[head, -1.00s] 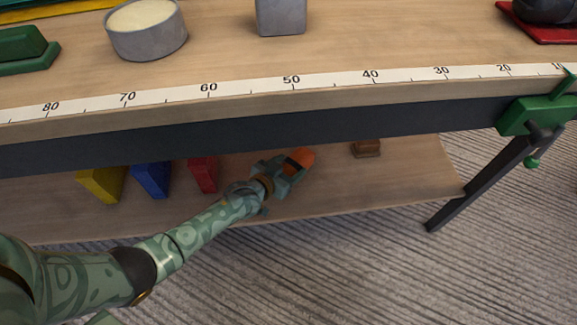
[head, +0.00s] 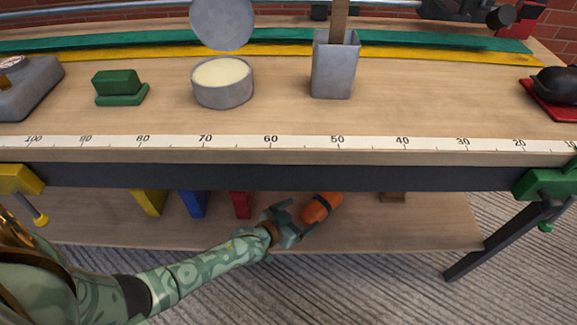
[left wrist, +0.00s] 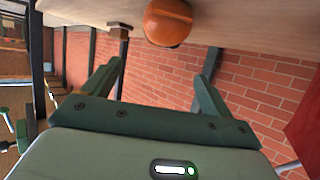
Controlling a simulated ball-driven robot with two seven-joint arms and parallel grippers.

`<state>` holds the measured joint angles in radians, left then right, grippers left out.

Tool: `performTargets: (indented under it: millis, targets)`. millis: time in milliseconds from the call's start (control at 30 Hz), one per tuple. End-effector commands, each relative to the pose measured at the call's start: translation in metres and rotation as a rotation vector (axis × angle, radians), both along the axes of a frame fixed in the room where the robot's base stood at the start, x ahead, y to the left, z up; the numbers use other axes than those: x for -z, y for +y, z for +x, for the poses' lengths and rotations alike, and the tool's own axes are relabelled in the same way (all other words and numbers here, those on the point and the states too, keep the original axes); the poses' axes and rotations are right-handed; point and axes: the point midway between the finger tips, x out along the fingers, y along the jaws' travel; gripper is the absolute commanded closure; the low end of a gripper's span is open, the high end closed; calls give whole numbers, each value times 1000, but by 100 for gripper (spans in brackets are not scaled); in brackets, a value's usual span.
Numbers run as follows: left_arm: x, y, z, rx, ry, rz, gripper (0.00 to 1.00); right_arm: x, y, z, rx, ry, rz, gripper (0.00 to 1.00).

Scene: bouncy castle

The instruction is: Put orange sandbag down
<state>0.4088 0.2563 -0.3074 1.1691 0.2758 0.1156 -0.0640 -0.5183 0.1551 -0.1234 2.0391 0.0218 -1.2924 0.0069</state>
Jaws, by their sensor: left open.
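The orange sandbag (head: 321,207) lies on the lower wooden shelf (head: 375,228) under the bench, with a dark band around it. My left gripper (head: 296,220) is open just to the left of the sandbag and apart from it. In the left wrist view the orange sandbag (left wrist: 168,22) shows at the top, beyond the open fingers (left wrist: 155,85), and nothing is between them. My right gripper is in neither view.
Yellow (head: 149,201), blue (head: 193,204) and red (head: 241,204) blocks stand on the shelf left of the sandbag. A small brown wooden piece (head: 392,197) is to its right. The bench top edge (head: 300,157) overhangs the shelf. A dark leg (head: 500,240) stands at the right.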

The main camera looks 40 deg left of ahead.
Motion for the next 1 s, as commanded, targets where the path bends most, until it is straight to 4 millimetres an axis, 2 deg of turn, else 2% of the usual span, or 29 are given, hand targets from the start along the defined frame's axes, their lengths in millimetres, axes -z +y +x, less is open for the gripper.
performTargets:
  millis: [33, 100, 300, 600, 667, 767, 867, 900, 933, 967, 1000]
  targets:
    - [-7, 1, -3, 0, -5, 0, 15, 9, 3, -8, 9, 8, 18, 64]
    - [-8, 2, -10, 0, -3, -1, 15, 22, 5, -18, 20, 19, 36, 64]
    - [-10, 4, -21, 0, -2, 0, 15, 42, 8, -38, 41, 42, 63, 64]
    - [-8, 4, -24, 0, 1, 0, 15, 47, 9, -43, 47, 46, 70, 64]
    - [-5, 3, -29, 5, 16, 7, 15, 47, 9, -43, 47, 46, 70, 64]
    - [19, -4, -66, 35, 118, 55, 15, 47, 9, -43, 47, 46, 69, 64]
    - [55, -13, -146, 96, 323, 164, 15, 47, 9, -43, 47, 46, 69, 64]
    - [68, -13, -184, 125, 420, 220, 15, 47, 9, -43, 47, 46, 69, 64]
    - [75, -12, -215, 147, 495, 265, 15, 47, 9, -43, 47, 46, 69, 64]
    - [80, -9, -245, 167, 568, 309, 15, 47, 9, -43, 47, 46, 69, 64]
    - [84, -5, -284, 192, 664, 370, 15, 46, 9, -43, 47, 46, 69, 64]
